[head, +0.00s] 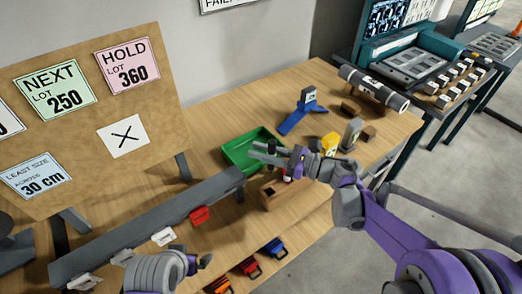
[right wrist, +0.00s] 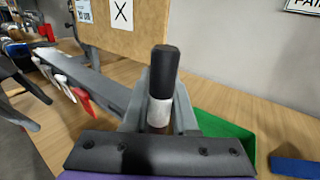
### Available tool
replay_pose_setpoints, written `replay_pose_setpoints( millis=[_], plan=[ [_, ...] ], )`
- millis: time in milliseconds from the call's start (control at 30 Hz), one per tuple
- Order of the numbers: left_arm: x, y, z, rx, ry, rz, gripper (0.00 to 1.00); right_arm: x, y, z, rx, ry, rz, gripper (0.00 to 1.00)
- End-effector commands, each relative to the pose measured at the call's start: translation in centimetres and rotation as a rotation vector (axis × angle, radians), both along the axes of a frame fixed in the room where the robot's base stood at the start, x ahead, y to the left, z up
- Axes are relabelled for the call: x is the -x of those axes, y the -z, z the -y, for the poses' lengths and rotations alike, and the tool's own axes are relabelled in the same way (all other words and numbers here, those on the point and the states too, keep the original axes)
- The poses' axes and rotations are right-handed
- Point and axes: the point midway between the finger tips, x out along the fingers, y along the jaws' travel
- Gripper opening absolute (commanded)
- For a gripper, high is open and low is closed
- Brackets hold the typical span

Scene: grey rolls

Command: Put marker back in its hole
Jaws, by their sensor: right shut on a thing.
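My right gripper (head: 278,155) is above the wooden block near the green tray, in the middle of the head view. It is shut on the marker, which has a black cap and white body and stands roughly upright between the fingers in the right wrist view (right wrist: 161,88). Its lower end is hidden there. The small wooden block (head: 290,195) has a dark square hole in its top, at the left. A small red and white item shows at the block, just under the gripper. My left gripper (head: 197,263) is at the bottom left, and its jaw opening is unclear.
The green tray (head: 238,157) lies behind the block. A long grey rail (head: 150,225) with red and white clips runs to the left. A blue stand (head: 300,112), a yellow item (head: 329,143) and a grey roll (head: 375,88) are farther right. Colored clips lie at the front edge.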

Motion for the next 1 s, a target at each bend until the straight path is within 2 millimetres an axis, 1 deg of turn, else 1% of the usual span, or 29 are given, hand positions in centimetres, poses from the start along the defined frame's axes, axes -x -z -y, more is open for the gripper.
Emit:
replay_pose_setpoints(
  millis=[167,367,1000],
  plan=[
    [0.1,0.2,0.0,0.000,0.000,-0.001,1.00,0.0,0.3,0.0,0.000,0.000,0.000,0.00],
    [0.3,1.2,0.0,0.000,0.000,-0.005,1.00,0.0,1.5,0.0,0.000,0.000,-0.001,0.00],
    [1.1,5.9,0.0,0.000,0.000,-0.022,1.00,0.0,7.5,0.0,0.000,0.000,0.000,0.00]
  ],
)
